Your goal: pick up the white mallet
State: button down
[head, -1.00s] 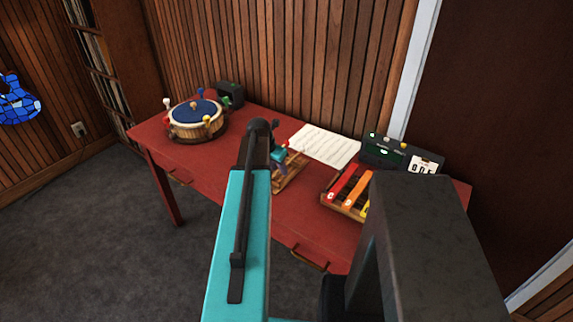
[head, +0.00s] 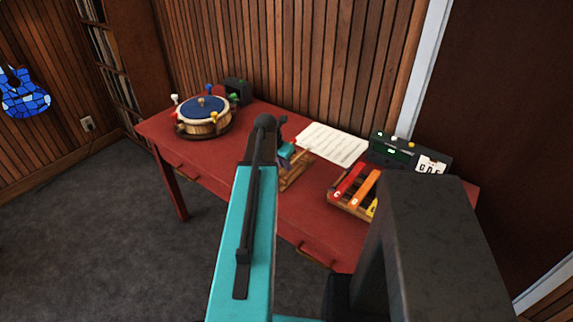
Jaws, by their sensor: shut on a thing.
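A white knob-shaped head (head: 175,98), which may be the white mallet, stands at the left edge of a round blue-topped wooden drum (head: 203,109) at the table's far left end. Heads of other colours stand around the drum. My gripper (head: 286,154), teal and dark, is over the middle of the table, well to the right of the drum and apart from it. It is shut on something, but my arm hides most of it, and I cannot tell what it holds.
The red table (head: 259,124) carries a wooden rack (head: 295,176) by my gripper, a music sheet (head: 332,144), colored bars (head: 361,188) and a dark device (head: 396,151). A black box (head: 238,90) is behind the drum. Bare tabletop lies between drum and rack.

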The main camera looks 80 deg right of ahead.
jog(key=shift+r+b, duration=0.5)
jog(key=shift+r, duration=0.9)
jog(key=s+a+r+b, duration=0.1)
jog(key=s+a+b, duration=0.4)
jog(key=a, duration=0.6)
jog(key=s, duration=0.2)
jog(key=shift+s+a+r, duration=0.15)
jog(key=shift+s, duration=0.15)
jog(key=b, duration=0.2)
jog(key=shift+s+a+b, duration=0.15)
jog(key=shift+b, duration=0.15)
jog(key=a+b, duration=0.1)
jog(key=b, duration=0.4)
jog(key=shift+s, duration=0.3)
jog(key=shift+s+a+r+b, duration=0.15)
jog(key=shift+a+r+b, duration=0.2)
jog(key=shift+b, duration=0.45)
